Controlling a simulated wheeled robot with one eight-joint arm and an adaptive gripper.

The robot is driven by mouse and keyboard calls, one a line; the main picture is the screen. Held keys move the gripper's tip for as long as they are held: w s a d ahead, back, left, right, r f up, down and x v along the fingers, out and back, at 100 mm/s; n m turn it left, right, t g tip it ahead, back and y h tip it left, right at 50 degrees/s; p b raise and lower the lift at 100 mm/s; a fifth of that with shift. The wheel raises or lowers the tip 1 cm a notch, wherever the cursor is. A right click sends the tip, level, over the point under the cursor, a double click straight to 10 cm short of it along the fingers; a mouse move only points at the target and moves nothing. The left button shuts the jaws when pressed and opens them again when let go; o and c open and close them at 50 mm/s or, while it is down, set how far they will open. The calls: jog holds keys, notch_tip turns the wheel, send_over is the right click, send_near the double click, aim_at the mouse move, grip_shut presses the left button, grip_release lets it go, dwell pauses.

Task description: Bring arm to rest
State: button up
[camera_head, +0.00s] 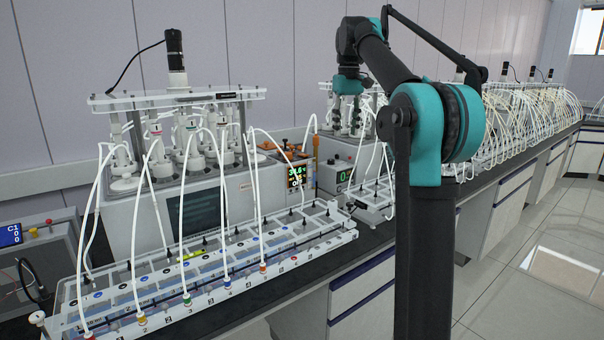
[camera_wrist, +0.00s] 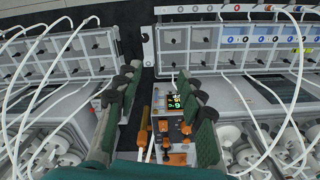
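My teal and black arm (camera_head: 440,130) stands raised in the right half of the head view, with its elbow bent. My gripper (camera_head: 347,128) hangs down from the far end of the arm, above the bench behind the nearest reactor unit. In the wrist view its two dark fingers (camera_wrist: 157,85) stand apart, with nothing between them. Below and between them show a small lit display (camera_wrist: 176,100) and orange parts (camera_wrist: 177,148) at a distance. The gripper does not appear to touch anything.
A reactor unit (camera_head: 178,100) with white tubes stands at left, behind a clear rack (camera_head: 215,272) of numbered ports. A control box (camera_head: 343,176) stands near the gripper. More tubed reactors line the bench (camera_head: 520,172). The tiled floor (camera_head: 535,270) at right is clear.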

jog(key=s+d+f+m+t, duration=0.15)
jog(key=s+f, duration=0.35)
jog(key=f, duration=0.6)
jog(key=s+d+f+m+t, duration=0.15)
jog(key=s+f, duration=0.35)
jog(key=f, duration=0.6)
jog(key=s+d+f+m+t, duration=0.1)
jog(key=s+d+f, duration=0.1)
jog(key=s+f, duration=2)
jog(key=shift+s+d, duration=0.2)
jog(key=shift+d, duration=0.05)
